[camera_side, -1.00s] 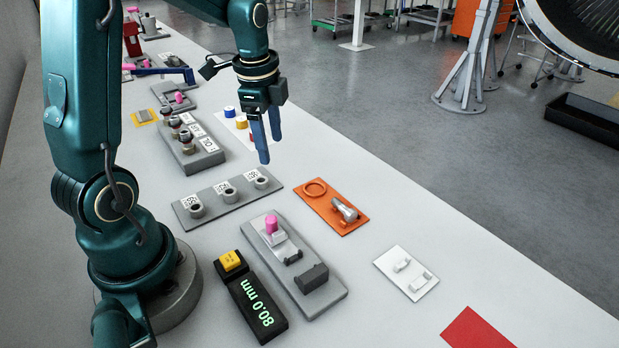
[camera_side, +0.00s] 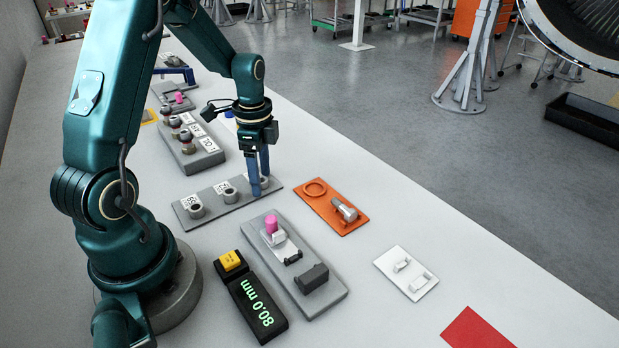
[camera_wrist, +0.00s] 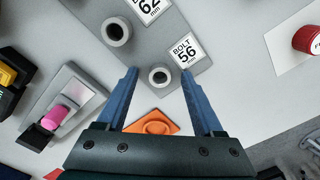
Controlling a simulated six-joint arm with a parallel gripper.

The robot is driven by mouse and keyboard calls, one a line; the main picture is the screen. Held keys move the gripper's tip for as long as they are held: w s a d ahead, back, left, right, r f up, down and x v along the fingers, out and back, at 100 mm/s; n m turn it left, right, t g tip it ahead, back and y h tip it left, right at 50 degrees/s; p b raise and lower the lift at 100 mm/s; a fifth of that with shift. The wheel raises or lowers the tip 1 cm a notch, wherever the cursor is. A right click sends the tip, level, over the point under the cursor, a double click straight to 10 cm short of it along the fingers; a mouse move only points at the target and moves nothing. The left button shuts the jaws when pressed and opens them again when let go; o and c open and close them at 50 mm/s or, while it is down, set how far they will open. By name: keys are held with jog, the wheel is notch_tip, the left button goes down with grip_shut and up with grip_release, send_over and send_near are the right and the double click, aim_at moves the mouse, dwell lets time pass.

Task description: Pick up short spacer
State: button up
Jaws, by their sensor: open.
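A grey plate (camera_side: 219,207) carries a row of grey hollow cylinders beside printed labels. In the wrist view, the smallest-looking cylinder (camera_wrist: 158,84) is next to the label reading BOLT 56. A larger-looking cylinder (camera_wrist: 116,32) is next to the label reading 62. I take the BOLT 56 one to be the short spacer, though nothing in view names it. My gripper (camera_side: 259,187) is open, its blue fingers pointing down at the right end of the plate. In the wrist view my gripper (camera_wrist: 159,72) has a fingertip on either side of this cylinder, with gaps. Finger height is unclear.
An orange tray (camera_side: 327,211) with a ring and metal part lies right of the plate. A block with several bolts (camera_side: 205,153) stands behind.

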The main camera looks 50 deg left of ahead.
grip_shut()
jog(key=shift+r, duration=0.15)
notch_tip(320, 180, up, 4)
jog(key=shift+r, duration=0.1)
jog(key=s+a+r, duration=0.6)
jog(key=s+a, duration=0.1)
jog(key=s, duration=0.2)
notch_tip(320, 180, up, 4)
jog(key=r+n, duration=0.1)
jog(key=n, duration=1)
send_over(262, 179)
jog(key=s+d, duration=0.3)
jog(key=w+d+r+m, duration=0.1)
jog(key=w+d+m, duration=0.1)
jog(key=d, duration=0.6)
jog(key=shift+d, duration=0.35)
